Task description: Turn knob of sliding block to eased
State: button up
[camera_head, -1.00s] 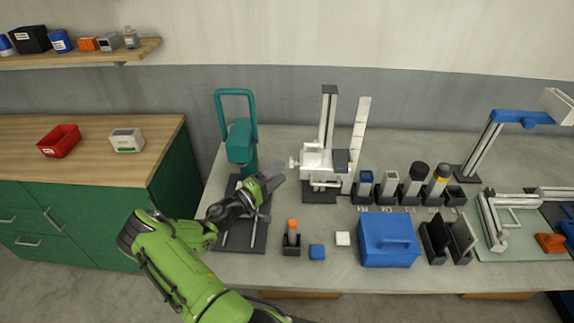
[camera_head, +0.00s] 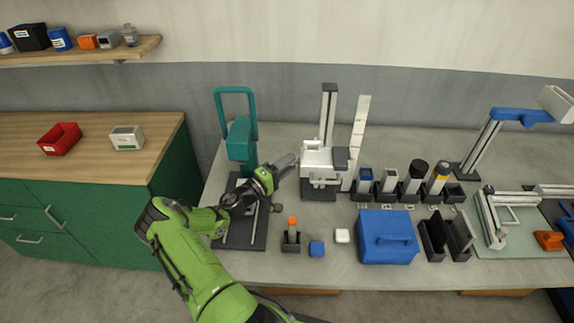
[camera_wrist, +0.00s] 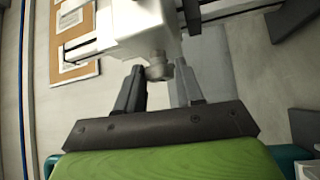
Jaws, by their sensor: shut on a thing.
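The sliding block (camera_head: 318,158) is a white block on a dark upright post (camera_head: 328,110) with a dark base, at the middle of the table. It fills the top of the wrist view (camera_wrist: 140,28). Its knob (camera_wrist: 158,68) is small and pale grey and sticks out of the block's near side. My gripper (camera_wrist: 160,76) has its two dark fingers on either side of the knob and is shut on it. In the head view my gripper (camera_head: 292,160) reaches the block's left side and hides the knob. The knob's setting cannot be read.
A teal press-like stand (camera_head: 240,140) stands close to the left of my arm. A pale upright strip (camera_head: 358,140) stands behind right.

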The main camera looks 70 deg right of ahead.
jog(key=shift+w+d+r+n+t+y+p, duration=0.1)
jog(key=shift+r+n+t+y+p, duration=0.25)
jog(key=shift+n+y+p, duration=1.05)
jog(key=shift+s+d+r+n+t+y+p, duration=0.15)
jog(key=shift+n+t+y+p, duration=0.35)
jog(key=shift+n+y+p, duration=0.9)
jog(key=shift+w+r+n+t+y+p, duration=0.15)
jog(key=shift+r+n+t+y+p, duration=0.25)
jog(key=shift+n+y+p, duration=1)
jog(key=shift+f+m+p, duration=0.1)
jog(key=shift+m+p, duration=0.35)
jog(key=shift+m, duration=0.15)
jog(key=o, duration=1)
jog(key=shift+o, duration=0.2)
